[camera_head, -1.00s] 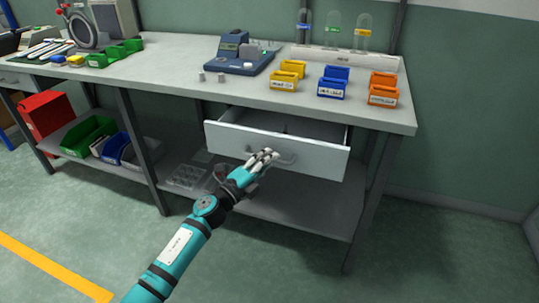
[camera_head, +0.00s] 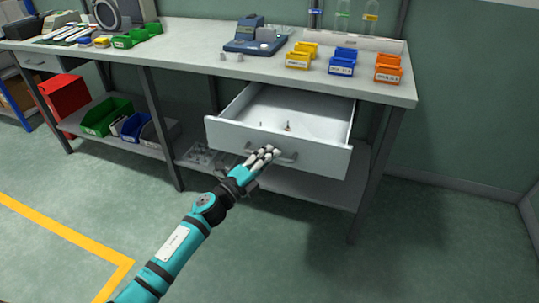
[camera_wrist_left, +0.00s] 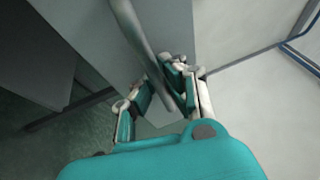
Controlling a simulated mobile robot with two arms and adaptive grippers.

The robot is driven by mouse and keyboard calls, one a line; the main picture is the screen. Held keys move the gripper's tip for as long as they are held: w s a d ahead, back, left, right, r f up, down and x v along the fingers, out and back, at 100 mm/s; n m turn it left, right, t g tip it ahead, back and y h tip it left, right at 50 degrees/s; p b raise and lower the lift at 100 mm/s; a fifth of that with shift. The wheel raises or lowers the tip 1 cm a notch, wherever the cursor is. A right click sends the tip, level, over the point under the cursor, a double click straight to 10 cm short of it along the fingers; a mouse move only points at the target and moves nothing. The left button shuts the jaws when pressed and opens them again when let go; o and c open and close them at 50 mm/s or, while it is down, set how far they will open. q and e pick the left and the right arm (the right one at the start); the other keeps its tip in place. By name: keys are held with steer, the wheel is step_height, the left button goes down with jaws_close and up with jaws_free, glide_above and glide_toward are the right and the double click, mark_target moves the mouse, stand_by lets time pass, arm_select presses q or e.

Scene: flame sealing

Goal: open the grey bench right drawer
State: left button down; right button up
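The bench's right drawer (camera_head: 222,132) is pulled well out, and its white inside shows with a few tiny items on the floor of it. Its bar handle (camera_head: 288,157) is on the front panel. My left gripper (camera_head: 264,154) is at the handle. In the left wrist view the handle (camera_wrist_left: 137,30) runs between the fingers of my left gripper (camera_wrist_left: 172,90), which are closed around it. The grey bench top (camera_head: 190,50) is above the drawer. My right gripper is not in view.
Yellow, blue (camera_head: 342,66) and orange bins (camera_head: 389,70) stand on the bench top beside a blue-grey device (camera_head: 250,42). A lower shelf (camera_head: 315,185) holds bins at left. The floor in front is clear.

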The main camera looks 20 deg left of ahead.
arm_select(q)
steer(key=shift+f, duration=0.2)
steer(key=c, duration=1.5)
jaws_free()
steer(key=shift+o, duration=0.6)
steer(key=shift+r, duration=0.1)
steer(key=v, duration=1.2)
